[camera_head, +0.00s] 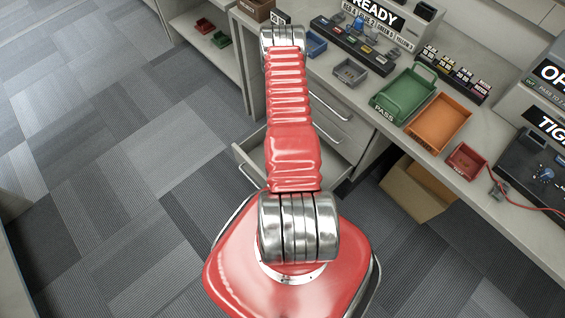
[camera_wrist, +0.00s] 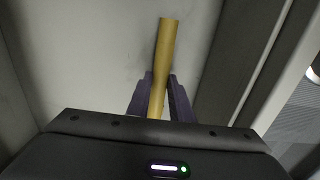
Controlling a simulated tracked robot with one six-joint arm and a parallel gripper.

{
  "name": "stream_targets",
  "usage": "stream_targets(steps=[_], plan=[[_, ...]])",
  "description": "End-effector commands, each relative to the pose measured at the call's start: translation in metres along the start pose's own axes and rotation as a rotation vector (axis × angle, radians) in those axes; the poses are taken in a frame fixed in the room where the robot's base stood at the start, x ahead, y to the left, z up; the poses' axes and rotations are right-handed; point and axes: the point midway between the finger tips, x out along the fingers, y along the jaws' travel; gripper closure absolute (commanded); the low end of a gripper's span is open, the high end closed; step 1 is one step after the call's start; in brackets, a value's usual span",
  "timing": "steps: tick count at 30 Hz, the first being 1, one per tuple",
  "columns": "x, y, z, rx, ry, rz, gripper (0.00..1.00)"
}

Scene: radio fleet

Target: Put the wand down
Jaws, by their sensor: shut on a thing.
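The wand (camera_wrist: 166,45) is a yellow-tan rod in the wrist view, wider toward its far end. My gripper (camera_wrist: 160,82) has two dark purple fingers shut on the wand, one on each side. The wand points away from my gripper over a pale, flat surface. I cannot tell whether the wand touches that surface. In the head view my red arm hides the gripper and the wand.
An open drawer (camera_head: 242,169) sticks out under the bench, partly behind my arm. The bench holds a green tray (camera_head: 387,112), an orange tray (camera_head: 438,122), a small red tray (camera_head: 466,161) and a grey tray (camera_head: 349,72). A cardboard box (camera_head: 412,192) stands below.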

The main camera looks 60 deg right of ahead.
Motion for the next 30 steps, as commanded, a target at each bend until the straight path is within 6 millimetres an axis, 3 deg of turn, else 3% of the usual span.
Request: stream_targets(steps=[4,17,18,25,30], plan=[[0.013,0.000,0.000,0.000,-0.001,0.000,1.00],[0.017,0.000,0.000,0.000,0.000,0.000,1.00],[0.016,0.000,0.000,0.000,0.000,0.000,0.78],[0.016,0.000,0.000,0.000,0.000,0.000,0.62],[0.016,0.000,0.000,0.000,0.000,0.000,0.62]])
